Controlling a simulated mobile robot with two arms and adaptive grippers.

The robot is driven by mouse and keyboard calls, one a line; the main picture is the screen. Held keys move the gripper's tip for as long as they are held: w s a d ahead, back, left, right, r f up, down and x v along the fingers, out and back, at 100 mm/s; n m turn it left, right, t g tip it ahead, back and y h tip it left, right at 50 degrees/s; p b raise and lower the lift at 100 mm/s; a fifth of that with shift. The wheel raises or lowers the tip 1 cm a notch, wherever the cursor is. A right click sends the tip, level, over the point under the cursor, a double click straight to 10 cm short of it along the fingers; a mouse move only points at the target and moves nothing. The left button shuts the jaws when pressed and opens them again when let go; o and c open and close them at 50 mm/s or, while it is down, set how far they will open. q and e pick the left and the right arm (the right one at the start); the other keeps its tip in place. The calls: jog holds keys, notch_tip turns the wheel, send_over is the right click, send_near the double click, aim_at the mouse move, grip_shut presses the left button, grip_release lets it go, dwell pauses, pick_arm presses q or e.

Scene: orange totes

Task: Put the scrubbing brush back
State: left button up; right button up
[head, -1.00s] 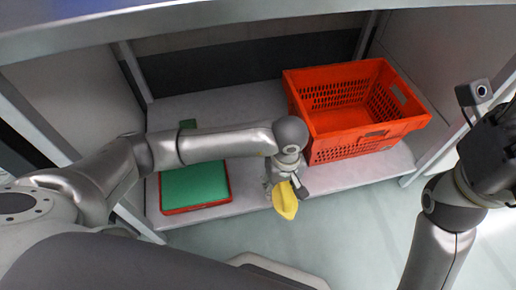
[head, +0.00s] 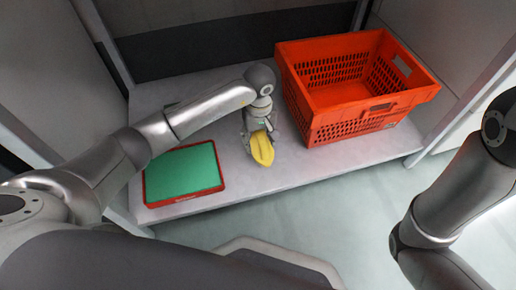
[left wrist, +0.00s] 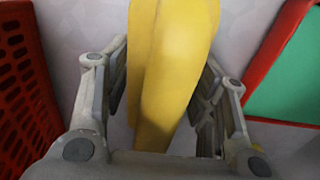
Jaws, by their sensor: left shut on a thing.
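A yellow rounded object (head: 262,150) is held in my left gripper (head: 260,128); I take it for the scrubbing brush, though no bristles show. In the left wrist view the yellow object (left wrist: 172,70) lies between the two grey fingers, which are shut on it. It is over the shelf, between the tray and the orange tote; I cannot tell whether it touches the shelf. My right arm shows at the right edge, but its gripper is out of view.
An orange tote (head: 340,132) with perforated walls stands at the right of the grey shelf (head: 215,120); its visible inside looks empty. A red-rimmed green tray (head: 184,172) lies flat at the left. Shelf posts stand at both sides.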

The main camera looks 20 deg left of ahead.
pick_arm(q)
jog(key=shift+w+a+f, duration=0.1)
jog(key=shift+w+f, duration=0.15)
jog(key=shift+f, duration=0.1)
notch_tip(320, 180, down, 3)
jog(key=b, duration=0.3)
jog(key=shift+w+f+b, duration=0.1)
jog(key=shift+f+b, duration=0.1)
jog(key=shift+b, duration=0.2)
jog(key=shift+a+r, duration=0.1)
jog(key=shift+r, duration=0.05)
jog(key=o, duration=0.7)
jog(key=shift+f, duration=0.2)
jog(key=o, duration=0.5)
jog(key=shift+c, duration=0.2)
jog(key=shift+r, duration=0.1)
